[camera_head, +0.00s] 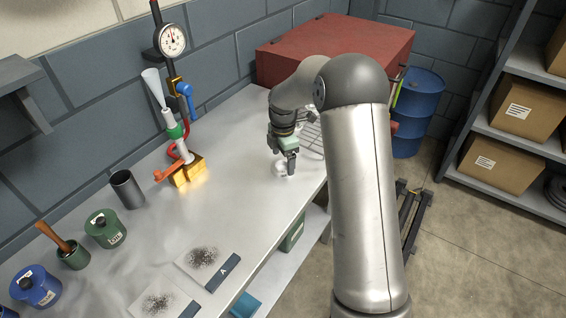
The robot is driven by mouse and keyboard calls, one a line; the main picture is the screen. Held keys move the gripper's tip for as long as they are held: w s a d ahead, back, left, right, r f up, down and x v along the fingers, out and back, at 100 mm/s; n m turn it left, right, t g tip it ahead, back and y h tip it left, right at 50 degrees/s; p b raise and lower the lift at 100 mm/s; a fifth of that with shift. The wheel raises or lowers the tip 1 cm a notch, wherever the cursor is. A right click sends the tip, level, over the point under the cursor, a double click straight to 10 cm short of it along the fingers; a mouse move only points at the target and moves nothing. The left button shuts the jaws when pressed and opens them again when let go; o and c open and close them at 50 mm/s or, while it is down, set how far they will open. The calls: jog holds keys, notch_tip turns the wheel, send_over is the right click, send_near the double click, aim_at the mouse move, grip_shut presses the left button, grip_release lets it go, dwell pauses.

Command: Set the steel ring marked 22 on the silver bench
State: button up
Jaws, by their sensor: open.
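The silver bench (235,205) runs from the lower left to the red cabinet at the back. My gripper (284,168) is open and low over the bench's far right part, near its front edge. A small shiny round item (279,169) shows at the bench surface, right by the fingertips. It may be the steel ring, but it is too small to tell and no 22 can be read. Whether it touches the fingers or the bench cannot be told. My arm hides part of the bench's far right end.
A wire rack (313,138) lies just behind my gripper. A gauge stand (176,95) and a yellow-based fixture (187,171) stand along the wall. Canisters (106,228) and speckled plates (207,262) occupy the near left. A red box (335,45) stands at the back. The bench middle is clear.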

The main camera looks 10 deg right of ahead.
notch_tip(320, 180, up, 9)
jog(key=b, duration=0.1)
jog(key=s+r+m, duration=0.3)
jog(key=s+m, duration=0.1)
jog(key=s, duration=0.4)
jog(key=s+r+m, duration=0.3)
jog(key=s+m, duration=0.2)
jog(key=s, duration=0.2)
jog(key=s+f+m, duration=0.2)
jog(key=s+m, duration=0.4)
jog(key=s, duration=0.4)
jog(key=s+f+m, duration=0.2)
jog(key=s+m, duration=0.3)
jog(key=s, duration=0.5)
jog(key=shift+s+a+f+m+t, duration=0.15)
jog(key=shift+a+m+t, duration=0.15)
jog(key=shift+a+m, duration=0.1)
